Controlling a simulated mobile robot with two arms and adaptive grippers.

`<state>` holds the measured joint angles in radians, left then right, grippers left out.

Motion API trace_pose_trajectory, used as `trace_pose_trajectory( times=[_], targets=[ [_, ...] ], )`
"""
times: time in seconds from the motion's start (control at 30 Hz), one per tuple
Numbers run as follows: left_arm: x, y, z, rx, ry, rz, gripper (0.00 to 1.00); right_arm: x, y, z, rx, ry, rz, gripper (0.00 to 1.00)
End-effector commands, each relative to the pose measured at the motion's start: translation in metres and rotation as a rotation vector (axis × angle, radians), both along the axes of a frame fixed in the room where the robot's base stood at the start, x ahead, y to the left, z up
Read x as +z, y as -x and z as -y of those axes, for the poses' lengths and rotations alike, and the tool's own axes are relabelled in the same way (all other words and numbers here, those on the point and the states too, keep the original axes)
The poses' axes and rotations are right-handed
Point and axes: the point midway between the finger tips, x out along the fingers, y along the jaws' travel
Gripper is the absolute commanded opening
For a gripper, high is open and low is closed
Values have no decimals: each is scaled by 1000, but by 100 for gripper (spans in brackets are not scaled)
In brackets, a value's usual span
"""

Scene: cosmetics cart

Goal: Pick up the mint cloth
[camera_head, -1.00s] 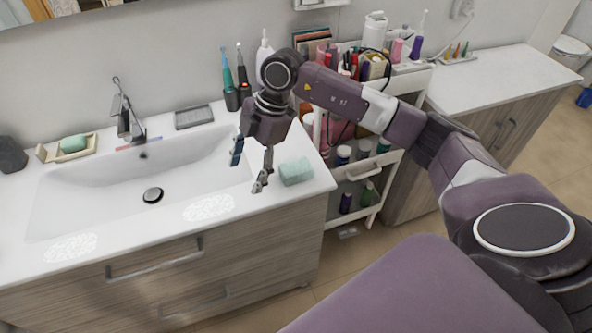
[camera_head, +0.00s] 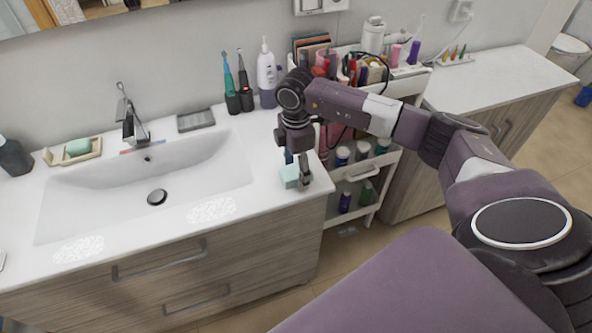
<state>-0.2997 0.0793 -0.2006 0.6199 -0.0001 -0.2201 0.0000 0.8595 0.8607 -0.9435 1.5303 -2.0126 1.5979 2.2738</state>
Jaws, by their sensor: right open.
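The mint cloth (camera_head: 289,176) is a small pale green block-like bundle on the white counter, to the right of the sink basin. My right gripper (camera_head: 297,172) points down at the cloth, with its fingers around or just beside it. The near finger covers the cloth's right part, and the far finger is mostly hidden behind the cloth and hand. The jaws are open. I cannot tell whether a finger touches the cloth. My left gripper is not in view.
The sink basin (camera_head: 110,185) and faucet (camera_head: 131,115) are to the left. Electric toothbrushes and a white bottle (camera_head: 266,75) stand behind. A white cart (camera_head: 352,190) full of cosmetics is right of the counter. A soap dish (camera_head: 72,151) with green soap sits at the far left.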

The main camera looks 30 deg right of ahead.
Motion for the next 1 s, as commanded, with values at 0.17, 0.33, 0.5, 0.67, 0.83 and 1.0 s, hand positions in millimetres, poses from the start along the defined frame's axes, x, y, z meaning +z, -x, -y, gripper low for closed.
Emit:
trace_pose_trajectory(
  times=[0.17, 0.33, 0.5, 0.67, 0.83, 1.0],
  targets=[
    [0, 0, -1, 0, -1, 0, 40, -2, 0, 0, 0, -1, 1, 61],
    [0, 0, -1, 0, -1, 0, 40, -2, 0, 0, 0, -1, 1, 48],
    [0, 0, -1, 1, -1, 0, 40, -1, 0, 0, 0, -1, 1, 29],
    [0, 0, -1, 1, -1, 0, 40, -1, 0, 0, 0, -1, 1, 14],
    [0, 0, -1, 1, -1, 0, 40, -1, 0, 0, 0, -1, 1, 14],
    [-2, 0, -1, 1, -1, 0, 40, 4, -1, 0, 0, -1, 2, 14]
  ],
)
